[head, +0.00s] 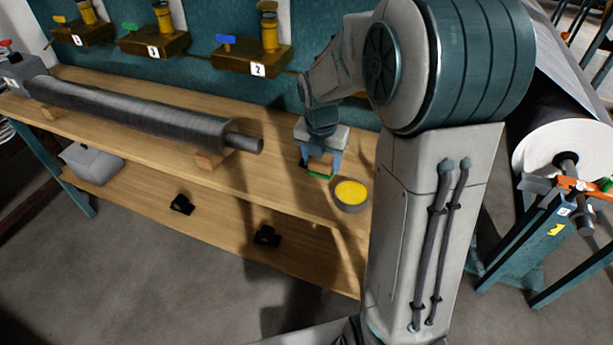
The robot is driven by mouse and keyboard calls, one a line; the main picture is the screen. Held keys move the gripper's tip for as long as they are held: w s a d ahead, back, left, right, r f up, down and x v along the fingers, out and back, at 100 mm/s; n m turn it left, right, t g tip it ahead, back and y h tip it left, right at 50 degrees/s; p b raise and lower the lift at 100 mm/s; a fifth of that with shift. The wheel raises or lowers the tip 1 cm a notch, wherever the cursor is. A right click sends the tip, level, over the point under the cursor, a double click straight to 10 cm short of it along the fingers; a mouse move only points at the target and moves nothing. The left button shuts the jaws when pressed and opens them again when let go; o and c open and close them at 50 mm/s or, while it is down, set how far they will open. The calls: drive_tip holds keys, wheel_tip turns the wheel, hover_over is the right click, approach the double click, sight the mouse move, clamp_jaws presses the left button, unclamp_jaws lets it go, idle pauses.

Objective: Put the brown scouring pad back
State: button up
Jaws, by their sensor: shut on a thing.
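My gripper (320,170) points down over the right part of the wooden bench top, beside a round tin. It is shut on a small, thin green thing (319,177), seen low between the fingertips. It may be a scouring pad, but too little shows to tell. I cannot tell whether it touches the bench. No clearly brown scouring pad shows in this view. The round grey tin (352,206) with a yellow top stands just right of and nearer than my gripper, at the bench's front edge.
A long grey roller (130,112) lies on wooden blocks at the left of the bench (270,185). Numbered brown blocks with yellow fittings (252,58) line the teal back wall. A lower shelf holds a grey box (92,162) and black clamps (267,236). A white roll (565,150) stands right.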

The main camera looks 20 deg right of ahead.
sight(307, 184)
drive_tip(key=a, duration=0.1)
drive_tip(key=w+a+f, duration=0.1)
drive_tip(key=a+f, duration=0.1)
drive_tip(key=shift+w+a+f, duration=0.15)
drive_tip(key=shift+w+f, duration=0.05)
drive_tip(key=shift+w, duration=0.15)
drive_tip(key=shift+f, duration=1.9)
drive_tip(key=shift+f+b, duration=0.2)
drive_tip(key=shift+b, duration=0.15)
drive_tip(key=o, duration=1)
drive_tip(key=shift+c, duration=0.2)
drive_tip(key=shift+r, duration=0.1)
